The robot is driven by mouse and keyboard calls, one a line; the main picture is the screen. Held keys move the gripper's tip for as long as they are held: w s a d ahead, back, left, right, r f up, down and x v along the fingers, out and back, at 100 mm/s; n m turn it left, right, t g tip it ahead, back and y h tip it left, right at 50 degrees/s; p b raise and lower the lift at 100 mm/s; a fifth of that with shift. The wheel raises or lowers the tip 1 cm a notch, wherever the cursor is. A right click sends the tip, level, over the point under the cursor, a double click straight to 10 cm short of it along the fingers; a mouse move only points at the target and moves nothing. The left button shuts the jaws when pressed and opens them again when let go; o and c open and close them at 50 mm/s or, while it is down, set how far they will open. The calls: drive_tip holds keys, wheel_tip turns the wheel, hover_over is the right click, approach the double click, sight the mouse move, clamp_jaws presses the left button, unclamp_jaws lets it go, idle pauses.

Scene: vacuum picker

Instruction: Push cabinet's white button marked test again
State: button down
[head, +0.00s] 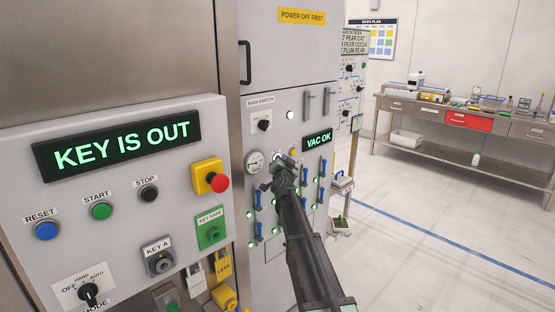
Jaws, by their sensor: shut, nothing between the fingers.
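The cabinet (283,78) is a grey panel in the middle of the head view, with a gauge, switches and a lit green display reading VAC OK (317,139). My gripper (276,172) is in front of this panel, just right of the round gauge (254,161) and left of the display. It is shut and empty. I cannot make out a white button marked test; the gripper and arm cover part of the panel there. Whether the gripper touches the panel cannot be told.
A nearer panel (120,200) on the left has a KEY IS OUT display (118,145), coloured buttons and a red stop knob (220,183). Blue-handled levers (322,168) stand close to my gripper. A workbench (460,120) is at the far right; the floor before it is clear.

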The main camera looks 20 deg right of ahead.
drive_tip(key=shift+w, duration=0.15)
idle(0.4)
drive_tip(key=shift+w+a, duration=0.15)
drive_tip(key=shift+w, duration=0.15)
drive_tip(key=shift+s, duration=0.3)
drive_tip(key=s+d, duration=0.2)
drive_tip(key=s, duration=0.3)
drive_tip(key=shift+s+d, duration=0.25)
drive_tip(key=shift+s, duration=0.1)
drive_tip(key=shift+f, duration=0.1)
idle(0.3)
